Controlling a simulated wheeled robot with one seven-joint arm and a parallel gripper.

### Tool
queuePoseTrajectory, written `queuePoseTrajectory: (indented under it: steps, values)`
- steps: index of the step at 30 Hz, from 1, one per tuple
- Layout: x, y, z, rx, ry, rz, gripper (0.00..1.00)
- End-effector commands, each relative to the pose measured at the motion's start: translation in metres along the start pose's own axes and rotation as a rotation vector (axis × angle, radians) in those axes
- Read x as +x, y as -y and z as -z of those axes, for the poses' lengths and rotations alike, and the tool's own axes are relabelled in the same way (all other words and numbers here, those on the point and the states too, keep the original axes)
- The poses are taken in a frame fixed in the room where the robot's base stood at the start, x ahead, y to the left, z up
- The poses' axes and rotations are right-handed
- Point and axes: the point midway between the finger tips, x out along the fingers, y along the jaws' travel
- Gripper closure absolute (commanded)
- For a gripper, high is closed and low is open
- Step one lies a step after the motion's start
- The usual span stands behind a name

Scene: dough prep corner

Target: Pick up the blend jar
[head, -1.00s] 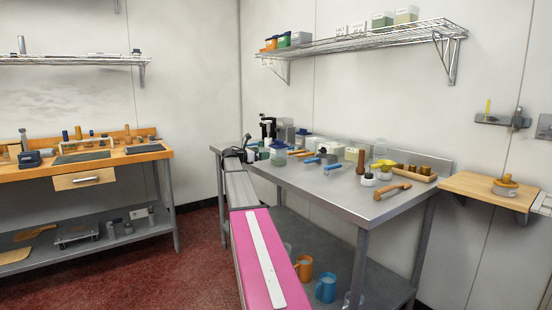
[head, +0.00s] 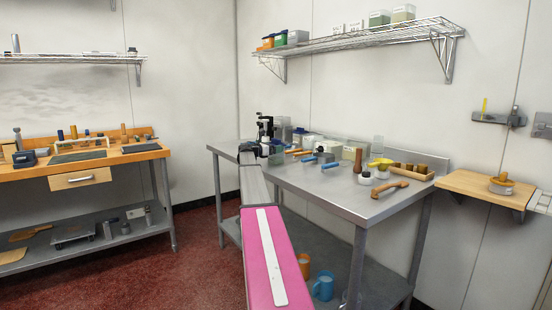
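I cannot tell for sure which container is the blend jar. A small jar with bluish contents (head: 277,156) stands at the far left part of the steel table (head: 335,185), partly hidden by my gripper. My gripper (head: 267,150) is at the end of my outstretched arm, over the table's left end, close to this jar. Whether it touches the jar cannot be seen. The gripper is small and dark here, and its fingers do not show clearly.
A dark machine (head: 264,128) stands behind my gripper. Blue-handled tools, tubs (head: 329,147), a brown pepper-mill shape (head: 358,160) and a wooden rolling tool (head: 390,190) crowd the table to the right. A wire shelf (head: 365,48) hangs above. The table's front edge is bare.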

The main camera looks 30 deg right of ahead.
Motion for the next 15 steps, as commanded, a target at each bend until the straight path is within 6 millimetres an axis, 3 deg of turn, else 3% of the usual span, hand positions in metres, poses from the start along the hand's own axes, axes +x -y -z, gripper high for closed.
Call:
queuePoseTrajectory:
  steps: [8,12,13,15]
  values:
    - [0.0070,0.0004,0.0002,0.000,0.000,0.000,0.00]
    - [0.0068,0.0004,0.0002,0.000,0.000,0.000,0.42]
    - [0.0068,0.0004,0.0002,0.000,0.000,0.000,0.48]
    - [0.0067,0.0003,-0.0001,0.000,0.000,0.000,0.48]
